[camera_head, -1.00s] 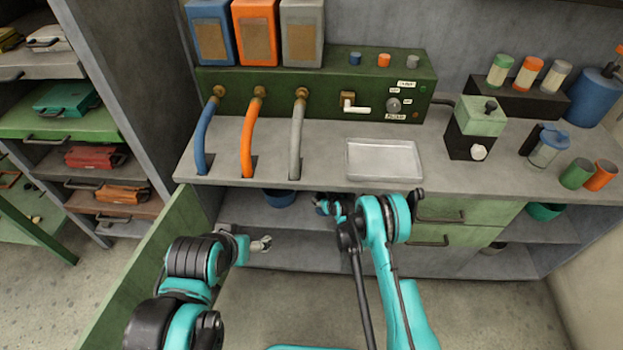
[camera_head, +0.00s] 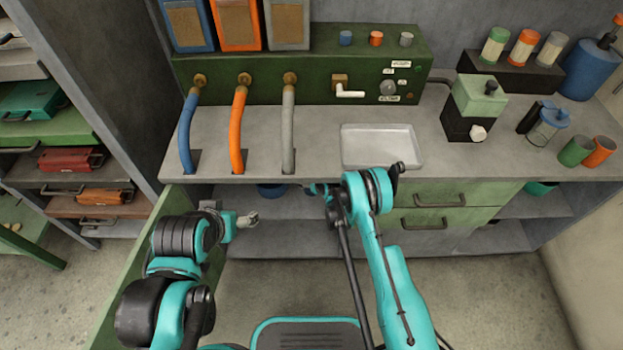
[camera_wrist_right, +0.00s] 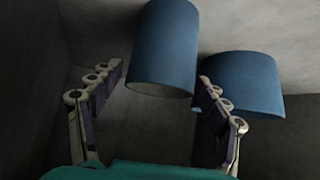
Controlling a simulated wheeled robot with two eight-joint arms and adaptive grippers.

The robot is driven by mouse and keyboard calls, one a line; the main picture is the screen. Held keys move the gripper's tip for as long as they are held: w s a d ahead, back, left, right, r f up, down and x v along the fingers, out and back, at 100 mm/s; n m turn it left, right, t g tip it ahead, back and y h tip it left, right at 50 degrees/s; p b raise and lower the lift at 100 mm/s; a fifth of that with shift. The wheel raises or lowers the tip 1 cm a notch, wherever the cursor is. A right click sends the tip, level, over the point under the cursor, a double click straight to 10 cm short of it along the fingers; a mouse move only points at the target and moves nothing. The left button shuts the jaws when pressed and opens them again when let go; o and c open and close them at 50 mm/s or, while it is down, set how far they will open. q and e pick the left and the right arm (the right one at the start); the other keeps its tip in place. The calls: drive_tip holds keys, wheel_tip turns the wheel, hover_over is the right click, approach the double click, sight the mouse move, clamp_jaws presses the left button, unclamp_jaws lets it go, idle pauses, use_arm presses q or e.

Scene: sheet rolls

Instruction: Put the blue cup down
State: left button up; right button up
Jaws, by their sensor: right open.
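A blue cup (camera_wrist_right: 163,48) stands out between the fingertips of my right gripper (camera_wrist_right: 161,78) in the right wrist view. The fingers are spread, with a gap visible on the left side of the cup. A second, wider blue vessel (camera_wrist_right: 243,82) is just behind the right finger. In the head view my right gripper (camera_head: 318,190) reaches in under the counter edge and is mostly hidden by my arm. A blue vessel (camera_head: 272,190) shows on the shelf left of it. My left gripper (camera_head: 249,219) hangs in front of the shelf opening, too small to read.
The counter (camera_head: 350,112) above carries a metal tray (camera_head: 379,148), three hoses and a green-black device (camera_head: 474,108). Green drawers (camera_head: 440,206) are right of my right arm. An open green door (camera_head: 140,262) is at left. The lower shelf (camera_head: 290,240) looks bare.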

drive_tip(key=shift+r, duration=0.1)
drive_tip(key=v, duration=0.7)
drive_tip(key=shift+s, duration=0.15)
drive_tip(key=shift+s, duration=0.1)
idle(0.5)
